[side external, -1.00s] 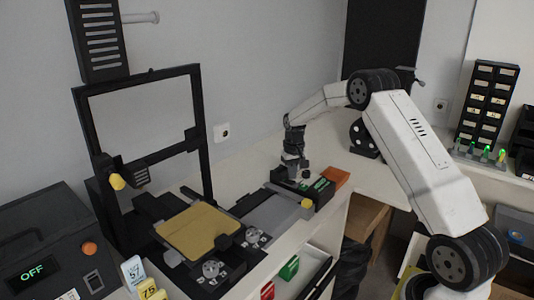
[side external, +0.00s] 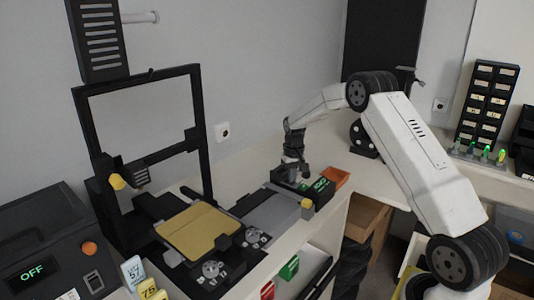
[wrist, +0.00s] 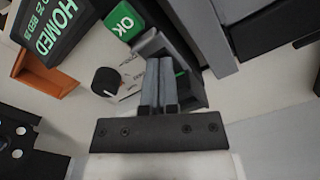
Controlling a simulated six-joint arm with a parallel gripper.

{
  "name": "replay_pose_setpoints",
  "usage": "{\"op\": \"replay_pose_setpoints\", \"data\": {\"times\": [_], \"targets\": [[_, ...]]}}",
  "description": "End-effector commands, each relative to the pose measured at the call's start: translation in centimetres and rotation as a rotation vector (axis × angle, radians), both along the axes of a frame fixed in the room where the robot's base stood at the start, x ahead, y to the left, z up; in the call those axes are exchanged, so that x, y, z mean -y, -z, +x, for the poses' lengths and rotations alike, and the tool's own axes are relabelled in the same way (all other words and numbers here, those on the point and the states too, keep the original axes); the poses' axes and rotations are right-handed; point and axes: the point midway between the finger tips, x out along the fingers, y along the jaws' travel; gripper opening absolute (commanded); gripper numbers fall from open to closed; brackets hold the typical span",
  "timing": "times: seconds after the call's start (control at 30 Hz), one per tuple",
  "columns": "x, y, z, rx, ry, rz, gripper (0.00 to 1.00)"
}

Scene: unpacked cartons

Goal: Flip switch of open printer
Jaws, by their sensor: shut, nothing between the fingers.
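The open-frame printer (side external: 203,150) stands left of centre with a tan bed plate (side external: 198,232). Its dark control box (side external: 322,193) is at the right end, showing green lit areas. My gripper (side external: 294,176) is shut and empty, pointing down at this box. In the wrist view the closed fingers (wrist: 158,65) reach a dark housing (wrist: 192,92) with a green strip, probably the switch; they hide part of it. I cannot tell whether they touch it. A screen reading HOMED (wrist: 62,28), a green OK tile (wrist: 124,22) and a black knob (wrist: 105,82) are nearby.
A dark box with an OFF display (side external: 32,272) and orange knob stands at the left. An orange tray (side external: 336,177) lies beside the control box. Numbered tags (side external: 134,271) stand in front of the OFF box. The white counter right of the tray is clear.

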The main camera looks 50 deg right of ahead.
Motion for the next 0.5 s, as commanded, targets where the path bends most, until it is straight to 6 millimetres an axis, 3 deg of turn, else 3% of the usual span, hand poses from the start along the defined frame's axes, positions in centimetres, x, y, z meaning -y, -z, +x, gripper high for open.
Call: {"op": "replay_pose_setpoints", "data": {"times": [0.5], "targets": [[-0.01, 0.52, 0.00, 0.000, 0.000, 0.000, 0.00]]}}
